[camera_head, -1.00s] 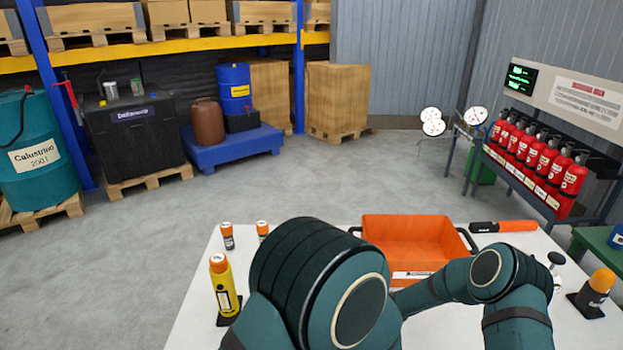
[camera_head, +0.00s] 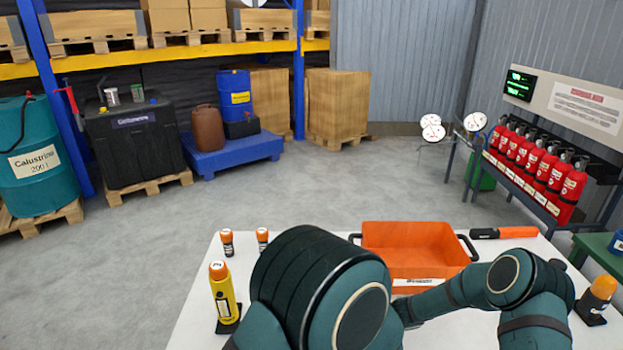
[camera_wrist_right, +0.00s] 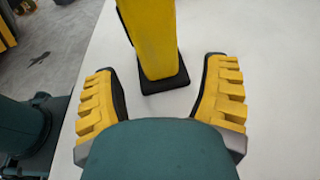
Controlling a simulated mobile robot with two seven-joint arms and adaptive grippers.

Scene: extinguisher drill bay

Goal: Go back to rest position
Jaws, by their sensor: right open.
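A yellow cylinder with an orange cap (camera_head: 223,290) stands upright on a black base at the left of the white table (camera_head: 200,315). In the right wrist view, a yellow body on a black base (camera_wrist_right: 152,40) stands just beyond the fingers; it looks like the same cylinder. My right gripper (camera_wrist_right: 160,72) is open, with its yellow-padded fingers apart and nothing held between them. In the head view, my teal arm covers the front middle of the table and hides the gripper. My left gripper is not in view.
An orange tray (camera_head: 415,240) stands at the table's back, beside an orange-and-black tool (camera_head: 503,232). Two small orange-capped cylinders, at left (camera_head: 227,242) and right (camera_head: 262,238), stand at the back left. Another orange-capped item (camera_head: 597,297) is at right. Red extinguishers (camera_head: 540,165) line a rack.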

